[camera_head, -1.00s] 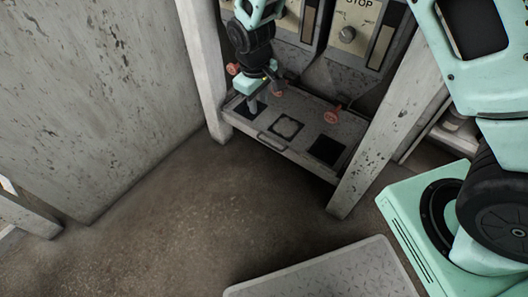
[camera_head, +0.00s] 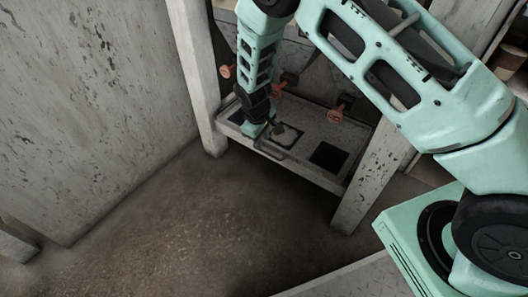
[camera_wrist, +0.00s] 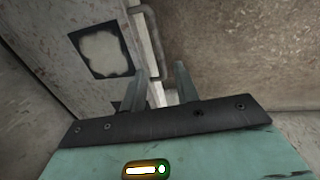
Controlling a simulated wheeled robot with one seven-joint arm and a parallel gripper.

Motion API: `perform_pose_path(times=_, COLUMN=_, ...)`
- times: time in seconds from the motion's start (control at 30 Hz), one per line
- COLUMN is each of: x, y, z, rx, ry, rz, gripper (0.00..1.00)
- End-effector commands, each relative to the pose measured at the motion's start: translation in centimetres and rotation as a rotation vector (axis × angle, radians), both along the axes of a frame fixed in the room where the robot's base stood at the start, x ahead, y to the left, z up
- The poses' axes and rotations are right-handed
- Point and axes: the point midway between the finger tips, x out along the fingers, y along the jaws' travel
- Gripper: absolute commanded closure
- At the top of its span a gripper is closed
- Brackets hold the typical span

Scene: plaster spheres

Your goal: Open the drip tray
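The drip tray (camera_head: 312,127) is a grey, worn slab low between two pale posts, with dark square openings in its top. A bent-bar handle (camera_head: 272,153) is on its front edge. The tray looks closed. My gripper (camera_head: 274,128) is low at the tray's front left, close to the handle. In the wrist view my gripper (camera_wrist: 160,80) has its two fingers apart. The handle (camera_wrist: 156,55) runs beyond and between the fingertips; I cannot tell whether they touch it. The tray (camera_wrist: 55,25) and one stained square opening (camera_wrist: 100,52) are at the upper left.
Red valve knobs (camera_head: 337,115) stand over the tray. A left post (camera_head: 194,75) and a right post (camera_head: 367,185) flank it. A concrete wall (camera_head: 85,100) is at the left. The floor (camera_head: 190,225) in front is clear. A light plate edge (camera_head: 345,280) is at the bottom.

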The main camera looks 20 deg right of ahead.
Motion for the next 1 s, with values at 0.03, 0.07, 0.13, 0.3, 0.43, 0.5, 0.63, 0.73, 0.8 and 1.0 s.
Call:
perform_pose_path(times=0.03, x=0.1, y=-0.2, z=-1.5, rx=0.000, ry=0.002, rz=-0.001, gripper=0.69)
perform_pose_path(times=0.07, x=0.1, y=-0.3, z=-2.1, rx=0.000, ry=0.002, rz=-0.001, gripper=0.69)
perform_pose_path(times=0.13, x=0.3, y=-0.5, z=-3.3, rx=-0.001, ry=0.001, rz=-0.001, gripper=0.69)
perform_pose_path(times=0.3, x=0.5, y=-0.8, z=-5.2, rx=-0.001, ry=0.001, rz=0.000, gripper=0.69)
perform_pose_path(times=0.43, x=0.6, y=-0.9, z=-5.8, rx=0.000, ry=0.000, rz=0.000, gripper=0.69)
perform_pose_path(times=0.5, x=0.7, y=-0.9, z=-6.0, rx=0.000, ry=0.000, rz=0.000, gripper=0.69)
perform_pose_path(times=0.63, x=0.7, y=-0.9, z=-6.0, rx=0.000, ry=0.000, rz=0.000, gripper=0.69)
perform_pose_path(times=0.73, x=0.7, y=-0.9, z=-5.9, rx=0.000, ry=0.000, rz=0.000, gripper=0.69)
perform_pose_path(times=0.8, x=0.7, y=-0.9, z=-5.9, rx=0.000, ry=0.000, rz=0.000, gripper=0.83)
perform_pose_path(times=1.0, x=0.7, y=-0.9, z=-5.9, rx=0.000, ry=0.000, rz=0.000, gripper=1.00)
